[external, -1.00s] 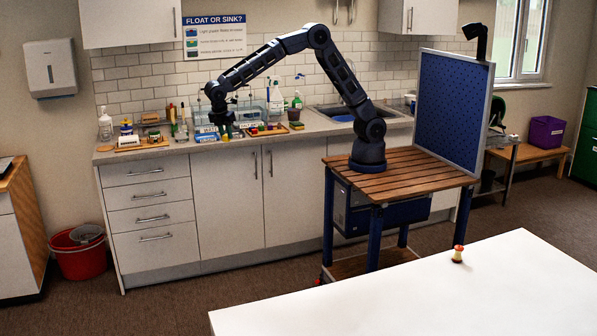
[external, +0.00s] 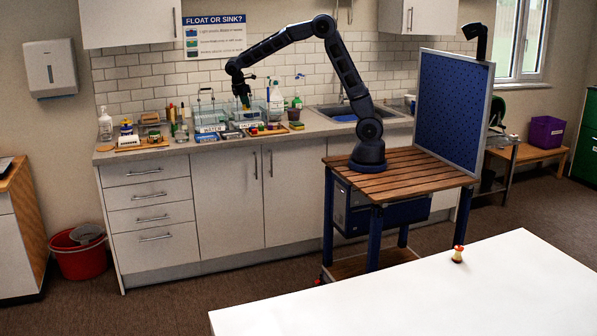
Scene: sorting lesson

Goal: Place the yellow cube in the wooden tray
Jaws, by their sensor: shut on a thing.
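My gripper (external: 244,103) hangs above the counter, over the area of the labelled bins and near the wooden tray. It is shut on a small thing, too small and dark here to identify. The wooden tray (external: 270,133) lies on the counter left of the sink, with small red, green and yellow items in it. I cannot make out the yellow cube for certain among these small things.
Bottles (external: 276,99) stand behind the tray. A wooden board (external: 133,148) with several items lies farther left. The sink (external: 345,113) is to the right.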

